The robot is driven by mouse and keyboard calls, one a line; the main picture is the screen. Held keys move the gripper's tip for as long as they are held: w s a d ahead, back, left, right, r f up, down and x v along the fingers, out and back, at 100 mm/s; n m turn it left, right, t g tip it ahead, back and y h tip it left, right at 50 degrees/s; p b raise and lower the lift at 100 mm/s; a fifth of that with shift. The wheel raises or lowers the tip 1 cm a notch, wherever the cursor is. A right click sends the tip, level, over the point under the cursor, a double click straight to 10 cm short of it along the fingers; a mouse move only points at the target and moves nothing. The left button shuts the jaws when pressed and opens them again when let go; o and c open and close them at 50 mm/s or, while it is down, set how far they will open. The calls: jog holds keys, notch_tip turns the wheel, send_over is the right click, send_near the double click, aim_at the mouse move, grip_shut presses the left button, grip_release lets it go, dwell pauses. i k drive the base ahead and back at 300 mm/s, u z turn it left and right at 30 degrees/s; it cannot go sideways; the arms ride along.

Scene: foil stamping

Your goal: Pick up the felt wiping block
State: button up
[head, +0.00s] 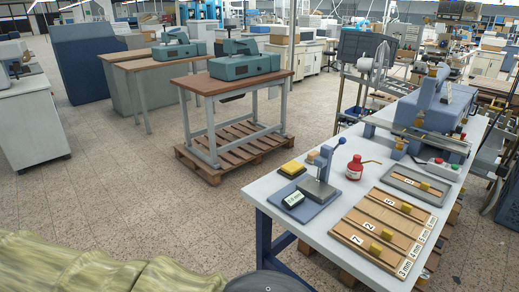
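A yellow block (292,168) with a dark underside lies at the left back edge of the white-topped workbench (262,195). It looks most like the felt wiping block, but I cannot be sure at this size. A small tan block-like piece (313,156) shows just right of it, behind the small press; I cannot tell if it is separate.
The blue-based press (318,190) with a 3.6 mm display (293,200) stands close in front of the yellow block. A red bottle (354,168) is to the right. Numbered wooden strips (380,230) and a larger blue machine (440,105) fill the right side. Floor left of the bench is clear.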

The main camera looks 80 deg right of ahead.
aim_at(310, 160)
jog(key=i, duration=0.6)
jog(key=z, duration=2.3)
